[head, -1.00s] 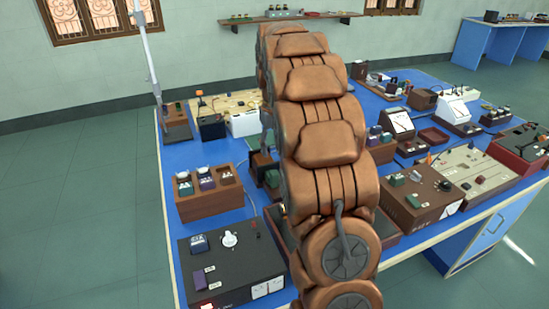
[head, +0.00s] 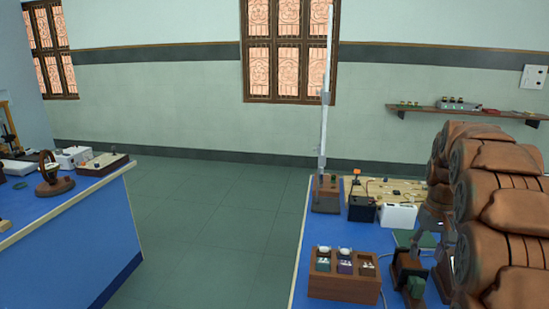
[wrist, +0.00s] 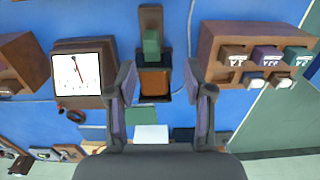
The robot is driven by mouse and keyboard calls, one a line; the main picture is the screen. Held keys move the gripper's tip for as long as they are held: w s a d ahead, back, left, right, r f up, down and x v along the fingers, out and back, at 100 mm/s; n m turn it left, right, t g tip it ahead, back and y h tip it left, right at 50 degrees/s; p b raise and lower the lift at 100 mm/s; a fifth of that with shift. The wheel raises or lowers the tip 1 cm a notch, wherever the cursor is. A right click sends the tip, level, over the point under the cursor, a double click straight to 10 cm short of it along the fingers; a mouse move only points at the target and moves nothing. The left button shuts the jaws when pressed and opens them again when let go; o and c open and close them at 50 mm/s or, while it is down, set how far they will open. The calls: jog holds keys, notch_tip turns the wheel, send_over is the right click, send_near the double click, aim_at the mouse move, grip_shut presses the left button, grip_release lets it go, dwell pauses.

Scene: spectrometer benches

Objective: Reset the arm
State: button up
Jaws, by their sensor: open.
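My arm (head: 497,215) runs along the right edge of the head view, above the blue bench. In the wrist view my gripper (wrist: 161,95) points down at the bench with its two fingers wide apart and nothing between them. A wooden stand with a green block (wrist: 151,42) lies just ahead of the fingers. In the head view the gripper is mostly hidden behind the arm or cut off by the frame.
A wooden box with small bottle-like units (head: 342,278) sits on the bench's near left and shows right in the wrist view (wrist: 222,62). A meter (wrist: 78,76) is left of the fingers. A tall rod (head: 325,100) rises from the bench. Floor (head: 220,220) between benches is clear.

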jog(key=s+a+r+n+p, duration=0.1)
jog(key=s+a+r, duration=0.1)
jog(key=s+a, duration=1.35)
jog(key=s+a+f+n, duration=0.1)
jog(key=s+a, duration=0.3)
jog(key=s, duration=0.5)
jog(key=s+a+f+g+p, duration=0.1)
jog(key=s+a+f, duration=0.2)
jog(key=s, duration=0.5)
jog(key=shift+s+a+n+g, duration=0.3)
jog(key=shift+s+a+n, duration=0.05)
jog(key=shift+n, duration=0.05)
